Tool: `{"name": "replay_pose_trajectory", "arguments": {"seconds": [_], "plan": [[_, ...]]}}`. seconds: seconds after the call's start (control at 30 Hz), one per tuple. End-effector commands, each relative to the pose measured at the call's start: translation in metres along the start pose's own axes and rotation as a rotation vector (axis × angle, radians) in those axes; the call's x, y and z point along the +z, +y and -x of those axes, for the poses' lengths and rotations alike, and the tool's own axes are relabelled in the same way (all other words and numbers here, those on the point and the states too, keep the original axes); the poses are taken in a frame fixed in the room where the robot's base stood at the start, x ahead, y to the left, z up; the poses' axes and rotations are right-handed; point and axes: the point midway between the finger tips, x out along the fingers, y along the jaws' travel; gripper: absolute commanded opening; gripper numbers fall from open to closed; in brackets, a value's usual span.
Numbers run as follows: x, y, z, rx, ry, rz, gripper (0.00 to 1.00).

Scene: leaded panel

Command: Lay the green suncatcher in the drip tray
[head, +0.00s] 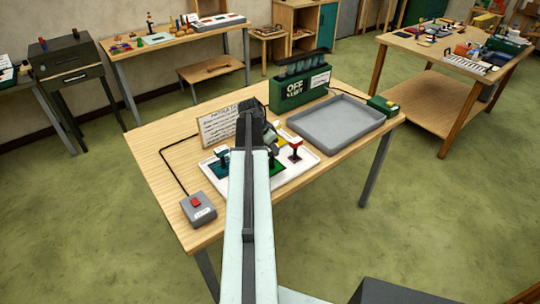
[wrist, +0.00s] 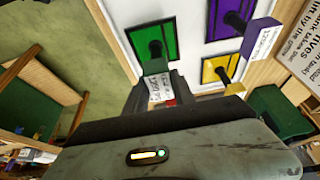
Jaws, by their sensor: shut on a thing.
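The green suncatcher (wrist: 168,28) is a green square with a dark frame, a black post and a pale-labelled grip. My gripper (wrist: 155,92) is shut on that grip, with the label between its dark fingers. The green square is over or on the white board; I cannot tell whether it touches. In the head view my gripper (head: 262,150) is over the board, and my arm hides most of the green suncatcher. The drip tray (head: 335,122) is a shallow grey tray to the right of my gripper. It looks empty.
The white board (head: 285,178) bears other suncatchers, including a purple one (wrist: 225,18) and a yellow one (wrist: 218,68). A green box with vials (head: 300,90) stands behind. A paper sign (head: 215,125) stands left of it, and a grey switch box (head: 198,208) sits at front left.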

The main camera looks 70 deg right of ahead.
Motion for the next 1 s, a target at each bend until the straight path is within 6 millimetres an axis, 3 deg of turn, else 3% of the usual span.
{"name": "replay_pose_trajectory", "arguments": {"seconds": [0.1,0.27,0.67,0.7,0.73,1.0], "plan": [[0.005,-0.014,-0.007,-0.001,0.000,0.002,0.00],[0.017,-0.011,-0.036,0.000,0.000,0.001,0.00],[0.017,-0.010,-0.038,0.000,0.000,0.000,0.00],[0.016,-0.010,-0.036,0.000,0.000,0.000,0.42],[0.016,-0.010,-0.036,0.000,0.000,0.000,0.50],[0.016,-0.010,-0.036,0.000,0.000,-0.001,0.52]]}}
